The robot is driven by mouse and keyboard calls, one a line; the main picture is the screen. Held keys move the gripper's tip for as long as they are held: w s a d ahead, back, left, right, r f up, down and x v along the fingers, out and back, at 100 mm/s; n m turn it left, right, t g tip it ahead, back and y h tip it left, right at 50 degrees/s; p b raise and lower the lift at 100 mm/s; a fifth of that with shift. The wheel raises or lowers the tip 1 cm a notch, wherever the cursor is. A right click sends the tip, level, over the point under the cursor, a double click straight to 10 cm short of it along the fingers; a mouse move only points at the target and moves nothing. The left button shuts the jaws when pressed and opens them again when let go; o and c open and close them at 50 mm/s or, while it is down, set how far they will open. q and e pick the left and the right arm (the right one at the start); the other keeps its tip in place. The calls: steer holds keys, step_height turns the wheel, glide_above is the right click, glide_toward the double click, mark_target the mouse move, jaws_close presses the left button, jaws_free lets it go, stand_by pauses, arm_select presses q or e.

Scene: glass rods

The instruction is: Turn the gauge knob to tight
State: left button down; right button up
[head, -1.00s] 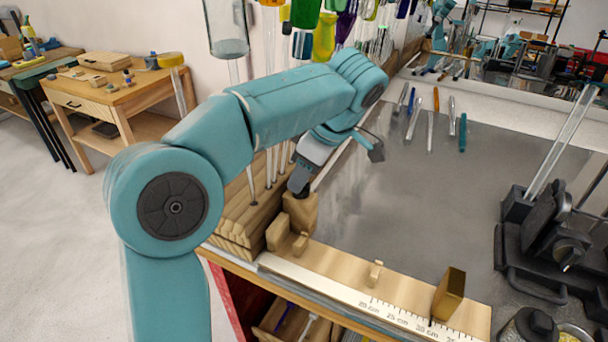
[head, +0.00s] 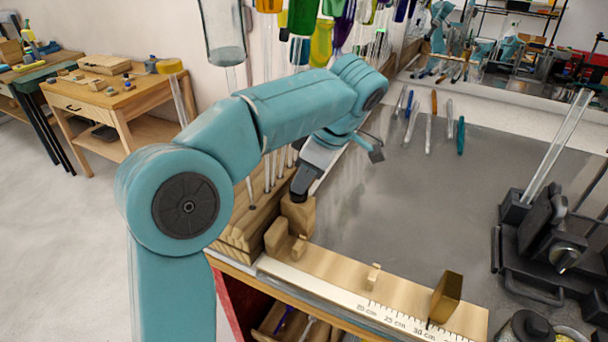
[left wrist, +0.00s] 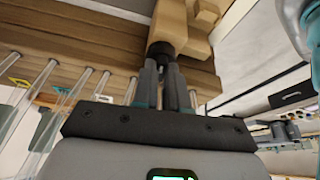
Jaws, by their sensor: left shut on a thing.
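The measuring gauge (head: 340,275) is a wooden board with a centimetre scale along the front edge of the bench. At its left end stands a wooden block (head: 300,215), with the dark gauge knob on it. In the left wrist view the knob (left wrist: 161,48) is a short black cylinder against the wood. My left gripper (head: 298,194) reaches down onto it from above. In the left wrist view its fingers (left wrist: 168,68) are close together at the knob, shut on it. The knob's markings are not visible. My right gripper is not in view.
A brass-coloured stop (head: 446,298) stands at the gauge's right end, and a small wooden peg (head: 373,276) near its middle. A black fixture (head: 545,240) is at the right. Several rods lie at the back. A wooden rod rack (head: 240,222) is left of the gauge. The grey bench middle is clear.

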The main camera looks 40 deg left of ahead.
arm_select(q)
steer(key=n, duration=0.1)
steer(key=n+g+p, duration=0.1)
steer(key=n, duration=0.1)
steer(key=n+p, duration=0.1)
steer(key=shift+w+a+r+g+h, duration=0.1)
steer(key=shift+a+r+g+h, duration=0.2)
steer(key=shift+h, duration=0.1)
steer(key=shift+w+a+f+n+g+h+p, duration=0.15)
steer(key=shift+n+h+p, duration=0.3)
steer(key=shift+n, duration=0.8)
steer(key=shift+s+d+r+n+g+h+p, duration=0.1)
steer(key=shift+n+g+h+p, duration=0.35)
steer(key=shift+n, duration=0.8)
steer(key=shift+w+f, duration=0.1)
steer(key=c, duration=1.2)
jaws_free()
steer(key=shift+o, duration=0.2)
steer(key=shift+s, duration=0.2)
steer(key=shift+w, duration=0.1)
